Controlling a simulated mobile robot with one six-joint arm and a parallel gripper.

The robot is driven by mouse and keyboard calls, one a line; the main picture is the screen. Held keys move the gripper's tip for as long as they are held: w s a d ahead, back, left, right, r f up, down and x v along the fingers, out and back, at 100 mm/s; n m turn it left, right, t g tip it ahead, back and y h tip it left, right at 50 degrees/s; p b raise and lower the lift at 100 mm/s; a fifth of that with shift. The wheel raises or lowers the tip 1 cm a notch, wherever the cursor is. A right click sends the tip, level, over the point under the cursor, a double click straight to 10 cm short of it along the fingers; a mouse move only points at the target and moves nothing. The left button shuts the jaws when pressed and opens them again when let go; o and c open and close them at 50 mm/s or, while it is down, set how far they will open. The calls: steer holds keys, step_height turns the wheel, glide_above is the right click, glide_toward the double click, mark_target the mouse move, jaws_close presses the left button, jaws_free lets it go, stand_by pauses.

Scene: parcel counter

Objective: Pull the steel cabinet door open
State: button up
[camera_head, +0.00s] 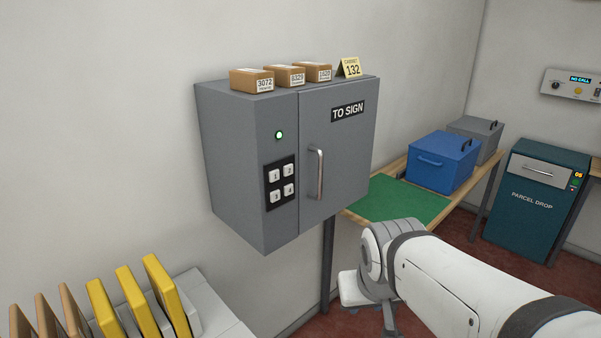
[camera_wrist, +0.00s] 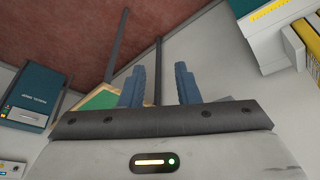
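The grey steel cabinet (camera_head: 235,155) is fixed on the wall left of centre in the head view. Its door (camera_head: 345,140), marked TO SIGN, looks closed. A vertical metal handle (camera_head: 318,174) sits near the door's left edge. A keypad with numbered buttons (camera_head: 280,182) and a lit green lamp (camera_head: 279,135) are on the panel left of the door. In the wrist view my gripper (camera_wrist: 158,85) is open, with two blue fingers apart and nothing between them. In the head view my arm is below and right of the cabinet, clear of the handle. The cabinet does not clearly show in the wrist view.
Several small parcels (camera_head: 252,81) and a yellow card 132 (camera_head: 350,67) stand on the cabinet. A table with a green mat (camera_head: 400,200), a blue box (camera_head: 440,163) and a grey box (camera_head: 475,140) is behind right. A parcel drop unit (camera_head: 535,200) stands further right. Yellow folders (camera_head: 165,296) are at lower left.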

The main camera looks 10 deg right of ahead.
steer(key=w+d+r+t+h+b, duration=0.1)
steer(key=w+d+r+t, duration=0.15)
steer(key=w, duration=0.65)
steer(key=w+d+r+t+b, duration=0.1)
steer(key=w+d+t, duration=0.25)
steer(key=w, duration=0.55)
step_height(320, 180, up, 4)
steer(key=n+t+y, duration=0.5)
steer(key=t+y, duration=0.1)
steer(key=y, duration=0.3)
glide_above(320, 194)
steer(key=shift+w+b, duration=0.35)
steer(key=shift+w, duration=0.05)
steer(key=shift+c, duration=0.4)
jaws_close()
